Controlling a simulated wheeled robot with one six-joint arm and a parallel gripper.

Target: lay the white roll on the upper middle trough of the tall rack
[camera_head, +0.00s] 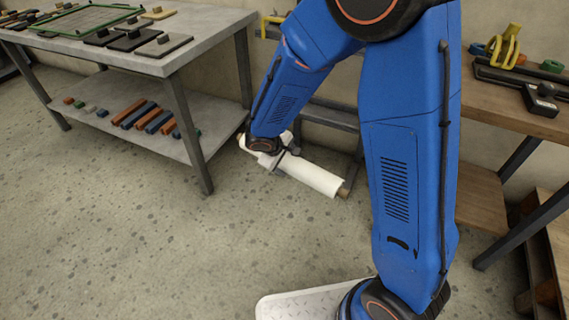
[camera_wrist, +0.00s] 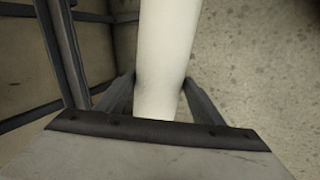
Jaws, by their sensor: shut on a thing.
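The white roll (camera_head: 314,174) is held low in front of the rack in the head view, slanting down to the right, with a brown core end (camera_head: 343,190) showing. My gripper (camera_head: 272,158) is shut on it near its left part. In the wrist view the roll (camera_wrist: 165,45) runs up from between the two fingers of my gripper (camera_wrist: 158,88). The grey frame of the tall rack (camera_head: 330,115) stands behind it, mostly hidden by my blue arm. A dark rack post also shows in the wrist view (camera_wrist: 65,50). The upper middle trough cannot be made out.
A grey two-level table (camera_head: 215,32) stands at the left, with dark blocks and a green-edged tray on top and coloured bars on its shelf. A wooden bench (camera_head: 490,100) with tools stands at the right. The speckled floor (camera_head: 130,230) in front is clear.

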